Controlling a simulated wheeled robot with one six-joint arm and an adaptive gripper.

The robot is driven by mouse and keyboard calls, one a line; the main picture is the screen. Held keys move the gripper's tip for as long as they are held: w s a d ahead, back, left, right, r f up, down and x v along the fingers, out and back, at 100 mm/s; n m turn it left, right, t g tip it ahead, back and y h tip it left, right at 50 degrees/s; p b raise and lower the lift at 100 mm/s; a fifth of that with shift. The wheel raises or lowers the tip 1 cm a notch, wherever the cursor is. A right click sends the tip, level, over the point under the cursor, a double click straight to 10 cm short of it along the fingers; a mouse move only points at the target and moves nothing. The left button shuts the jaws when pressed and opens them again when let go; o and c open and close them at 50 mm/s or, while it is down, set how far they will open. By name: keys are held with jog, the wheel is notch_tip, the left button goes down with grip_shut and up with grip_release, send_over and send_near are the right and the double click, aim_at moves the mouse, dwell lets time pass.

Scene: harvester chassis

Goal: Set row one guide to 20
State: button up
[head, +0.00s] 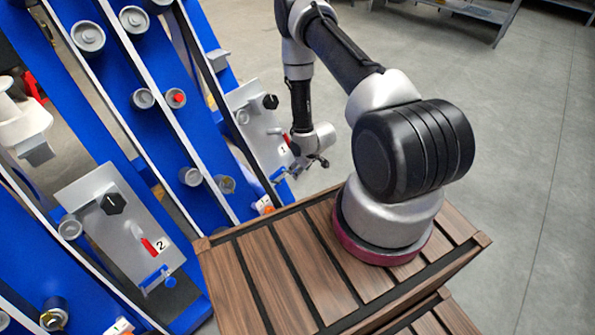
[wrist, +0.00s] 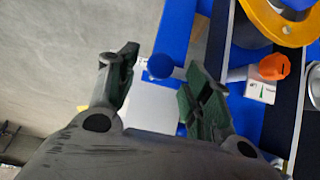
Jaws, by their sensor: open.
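The row one guide plate (head: 258,125), grey with a "1" label (head: 283,149), is mounted on the blue chassis in the head view. It carries a black knob (head: 270,101), a red mark (head: 287,140) and a small blue handle (head: 277,175) at its lower end. My gripper (head: 311,165) is beside the lower end of this plate. In the wrist view my gripper (wrist: 160,88) is open, with its two dark fingers apart. A round blue knob (wrist: 160,66) shows between the fingertips, with a pale plate (wrist: 150,108) behind it. I cannot tell whether the fingers touch it. No scale number is readable.
A similar plate labelled "2" (head: 110,235) sits lower left in the head view. An orange knob (wrist: 274,66) with a white label and a yellow ring (wrist: 280,22) are to the right in the wrist view. Blue beams (head: 140,70) hold several rollers. Grey floor (head: 510,150) is open at right.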

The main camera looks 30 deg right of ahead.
jog(key=shift+x, duration=1.25)
jog(key=shift+c, duration=0.2)
grip_shut()
jog(key=shift+w+d, duration=0.15)
jog(key=shift+d, duration=0.4)
jog(key=shift+o, duration=0.2)
grip_release()
jog(key=v, duration=1.2)
